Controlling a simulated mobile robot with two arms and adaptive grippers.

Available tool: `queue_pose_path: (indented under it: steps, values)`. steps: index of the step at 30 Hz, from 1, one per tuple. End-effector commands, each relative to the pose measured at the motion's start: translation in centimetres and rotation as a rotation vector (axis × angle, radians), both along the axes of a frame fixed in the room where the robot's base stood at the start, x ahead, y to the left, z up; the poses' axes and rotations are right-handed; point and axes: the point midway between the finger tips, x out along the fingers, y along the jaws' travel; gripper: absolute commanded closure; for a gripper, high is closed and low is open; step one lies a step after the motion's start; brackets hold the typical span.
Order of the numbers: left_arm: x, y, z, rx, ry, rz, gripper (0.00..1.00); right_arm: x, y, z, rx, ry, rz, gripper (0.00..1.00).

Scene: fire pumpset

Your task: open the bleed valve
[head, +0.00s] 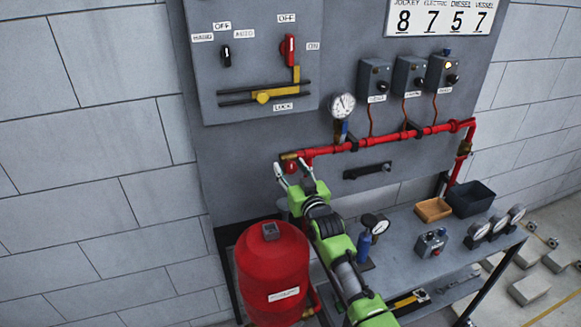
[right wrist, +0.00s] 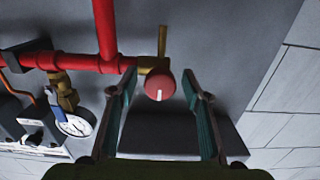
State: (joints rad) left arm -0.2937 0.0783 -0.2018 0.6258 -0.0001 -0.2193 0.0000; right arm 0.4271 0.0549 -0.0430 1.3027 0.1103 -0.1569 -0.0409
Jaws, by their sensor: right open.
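The bleed valve is a small red round knob (right wrist: 159,85) with a white mark, on a brass fitting (right wrist: 148,66) at the end of the red pipe. In the head view the knob (head: 291,167) hangs just below the pipe's left end. My right gripper (head: 291,168) is open, its fingers on either side of the knob. In the right wrist view the gripper (right wrist: 157,82) shows a gap between each finger and the knob. A brass lever stands upright beside the fitting. My left gripper is not in view.
A red vessel (head: 272,270) stands left of my right arm. A gauge (head: 343,105) and the red pipe (head: 380,140) run along the grey panel.

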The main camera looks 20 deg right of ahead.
Motion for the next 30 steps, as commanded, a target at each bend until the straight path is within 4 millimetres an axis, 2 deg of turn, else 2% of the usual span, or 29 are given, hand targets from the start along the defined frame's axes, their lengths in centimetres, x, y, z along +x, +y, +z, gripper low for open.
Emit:
queue_pose_path:
  steps: [10,11,15,23,30]
  values:
    - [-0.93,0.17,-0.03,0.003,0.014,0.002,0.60,0.34,0.03,0.00,0.000,0.000,0.000,0.56]
    - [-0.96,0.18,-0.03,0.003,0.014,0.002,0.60,0.34,0.03,0.00,0.000,0.000,0.000,0.59]
    - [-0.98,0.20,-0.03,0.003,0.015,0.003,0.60,0.33,0.02,-0.01,0.000,0.000,0.000,0.95]
    - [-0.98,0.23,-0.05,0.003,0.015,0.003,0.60,0.32,0.00,-0.03,-0.009,0.000,0.000,0.95]
    - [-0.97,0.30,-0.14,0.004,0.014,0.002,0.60,0.33,0.00,-0.07,-0.091,-0.002,0.000,0.95]
